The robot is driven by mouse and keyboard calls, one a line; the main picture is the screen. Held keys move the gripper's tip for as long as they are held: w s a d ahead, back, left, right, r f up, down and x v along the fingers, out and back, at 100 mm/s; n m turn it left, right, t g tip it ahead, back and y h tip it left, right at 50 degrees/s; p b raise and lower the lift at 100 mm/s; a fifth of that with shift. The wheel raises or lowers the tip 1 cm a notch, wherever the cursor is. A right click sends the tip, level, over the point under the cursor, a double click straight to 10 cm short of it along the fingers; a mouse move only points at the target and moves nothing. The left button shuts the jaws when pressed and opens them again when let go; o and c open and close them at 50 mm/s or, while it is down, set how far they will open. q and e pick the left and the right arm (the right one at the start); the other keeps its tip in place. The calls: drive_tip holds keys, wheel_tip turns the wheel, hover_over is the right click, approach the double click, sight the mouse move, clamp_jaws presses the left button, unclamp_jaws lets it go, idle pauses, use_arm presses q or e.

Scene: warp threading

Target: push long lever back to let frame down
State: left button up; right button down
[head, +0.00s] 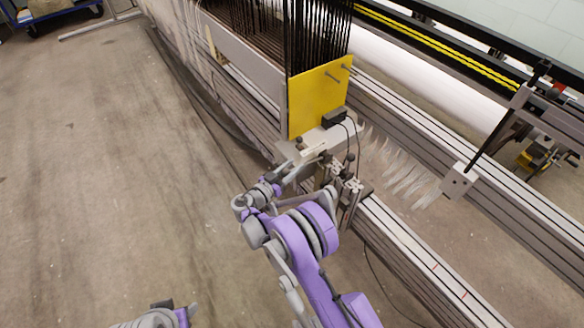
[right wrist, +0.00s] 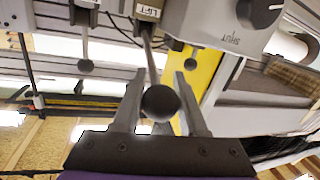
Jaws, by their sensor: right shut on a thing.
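In the right wrist view the long lever (right wrist: 160,103) ends in a large black ball, and its shaft runs up to a block marked LIFT (right wrist: 147,11). My right gripper (right wrist: 158,82) has one finger on each side of the lever and is shut on it near the ball. In the head view my right gripper (head: 303,160) is at the machine's end, just below the yellow plate (head: 315,100). Dense black upright strands (head: 320,40) stand behind that plate. My left gripper (head: 165,312) is partly cut off at the bottom edge, and its fingers cannot be made out.
Two other ball-ended levers flank the long one, left (right wrist: 85,65) and right (right wrist: 190,64). A black dial marked SHUT (right wrist: 262,12) is close by. Long metal rails (head: 430,265) run toward the lower right, with pale threads (head: 400,175) beside them.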

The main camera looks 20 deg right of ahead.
drive_tip(key=w+d+r+m+g+y+p, duration=0.1)
drive_tip(key=w+d+r+g+y+p, duration=0.1)
drive_tip(key=d+r+y+p, duration=0.3)
drive_tip(key=w+d+r+m+g+y+p, duration=0.1)
drive_tip(key=w+d+r+g+y+p, duration=0.2)
drive_tip(key=d, duration=0.6)
drive_tip(key=shift+d+r+g+y+p, duration=0.35)
drive_tip(key=shift+r+y+p, duration=0.65)
drive_tip(key=shift+r+y, duration=0.9)
drive_tip(key=shift+w+a+f+y, duration=0.1)
drive_tip(key=shift+f+y, duration=0.2)
drive_tip(key=shift+c, duration=2.3)
unclamp_jaws()
drive_tip(key=v, duration=1)
drive_tip(key=shift+r, duration=0.4)
